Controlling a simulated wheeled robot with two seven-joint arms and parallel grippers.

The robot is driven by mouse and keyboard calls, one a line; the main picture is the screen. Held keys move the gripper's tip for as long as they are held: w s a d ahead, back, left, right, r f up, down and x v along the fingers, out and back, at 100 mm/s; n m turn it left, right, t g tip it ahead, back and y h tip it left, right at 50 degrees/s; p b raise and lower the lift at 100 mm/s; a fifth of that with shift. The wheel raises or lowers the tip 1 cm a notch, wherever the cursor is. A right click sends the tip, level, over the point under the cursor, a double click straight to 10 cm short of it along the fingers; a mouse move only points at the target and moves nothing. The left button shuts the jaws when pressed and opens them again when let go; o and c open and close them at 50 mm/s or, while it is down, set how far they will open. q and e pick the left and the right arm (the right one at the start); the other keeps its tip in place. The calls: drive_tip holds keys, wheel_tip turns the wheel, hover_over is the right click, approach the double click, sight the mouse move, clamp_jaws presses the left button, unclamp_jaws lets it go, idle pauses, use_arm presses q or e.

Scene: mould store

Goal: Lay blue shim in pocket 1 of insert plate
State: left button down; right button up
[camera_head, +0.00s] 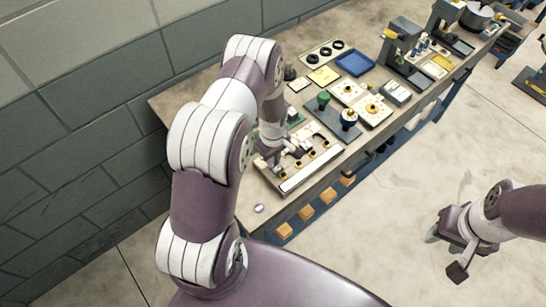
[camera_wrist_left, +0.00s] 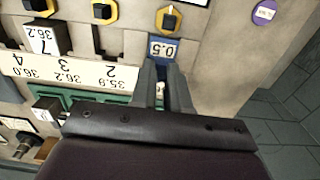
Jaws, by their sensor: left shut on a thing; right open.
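My left gripper (camera_wrist_left: 165,75) is shut on the blue shim (camera_wrist_left: 163,48), which carries a white "0.5" label at the fingertips. The insert plate's numbered strip (camera_wrist_left: 85,70) shows 2, 3 and 4 upside down to the left of the fingers; the place for 1 is hidden by fingers and shim. A yellow-and-black knob (camera_wrist_left: 168,20) is just beyond the shim. I cannot tell whether the shim touches the plate. In the head view my left arm hides part of the insert plate (camera_head: 312,171). My right gripper (camera_head: 458,256) is open and empty above the floor.
A purple round tag (camera_wrist_left: 264,12) lies on the bench to the right. Green and blue knobbed tools, a blue tray (camera_head: 355,63) and presses stand farther along the bench; a wall (camera_head: 90,100) runs behind.

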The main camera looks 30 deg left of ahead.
use_arm(q)
drive_tip(key=shift+f+b, duration=0.45)
drive_tip(key=shift+f, duration=0.2)
drive_tip(key=c, duration=1)
unclamp_jaws()
drive_tip(key=shift+c, duration=0.2)
drive_tip(key=c, duration=0.4)
drive_tip(key=shift+o, duration=0.2)
drive_tip(key=shift+r, duration=0.2)
drive_tip(key=shift+r+p, duration=0.6)
drive_tip(key=shift+r, duration=0.05)
wheel_tip(320, 180, up, 6)
drive_tip(key=p, duration=0.4)
